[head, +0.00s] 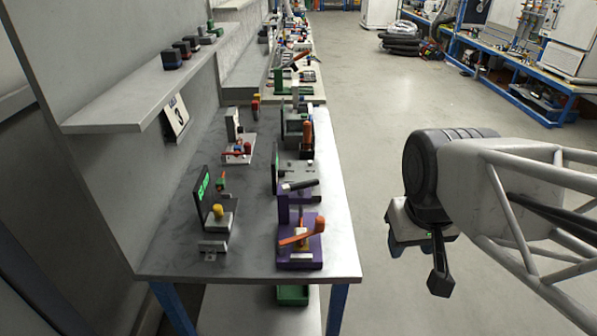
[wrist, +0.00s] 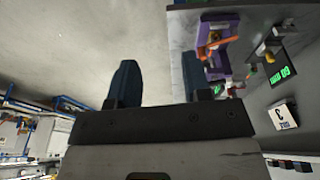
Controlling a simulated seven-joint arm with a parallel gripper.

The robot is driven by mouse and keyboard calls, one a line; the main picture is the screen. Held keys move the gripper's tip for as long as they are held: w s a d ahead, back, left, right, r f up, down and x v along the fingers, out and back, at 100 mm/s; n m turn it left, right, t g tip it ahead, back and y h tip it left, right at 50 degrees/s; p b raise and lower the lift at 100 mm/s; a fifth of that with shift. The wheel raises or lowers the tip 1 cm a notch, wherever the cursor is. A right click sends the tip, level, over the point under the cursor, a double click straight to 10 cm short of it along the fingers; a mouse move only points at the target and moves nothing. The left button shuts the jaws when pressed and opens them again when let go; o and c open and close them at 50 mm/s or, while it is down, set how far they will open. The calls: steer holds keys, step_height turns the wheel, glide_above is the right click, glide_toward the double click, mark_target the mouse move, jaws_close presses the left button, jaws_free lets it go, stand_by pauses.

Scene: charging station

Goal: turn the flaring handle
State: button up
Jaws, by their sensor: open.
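A purple fixture (head: 284,248) stands at the near right corner of the metal workbench. An orange handle (head: 302,234) lies slanted across its top, and I take it for the flaring handle. The fixture (wrist: 228,28) and the orange handle (wrist: 212,42) also show in the wrist view, at the upper right. My gripper (head: 418,265) is open and empty. It hangs over the floor to the right of the bench, well apart from the handle. In the wrist view its two dark fingers (wrist: 163,78) are spread, the right one partly in front of the bench edge.
The workbench (head: 342,225) carries a row of other fixtures behind the purple one. A small black display with green digits (head: 204,188) stands to its left. A wall shelf (head: 120,108) overhangs the bench's left side.

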steer(key=w+a+n+h, duration=0.1)
steer(key=w+a+n, duration=0.2)
steer(key=w+n, duration=0.5)
steer(key=n+g+h, duration=0.1)
steer(key=n+h, duration=0.2)
steer(key=n, duration=1)
glide_toward(301, 183)
steer(key=shift+w+d+f, duration=0.2)
steer(key=shift+d+f, duration=0.05)
steer(key=shift+f, duration=0.35)
steer(key=shift+f, duration=0.15)
steer(key=shift+x, duration=3.75)
steer(key=shift+c, duration=0.2)
jaws_close()
steer(key=shift+m, duration=0.3)
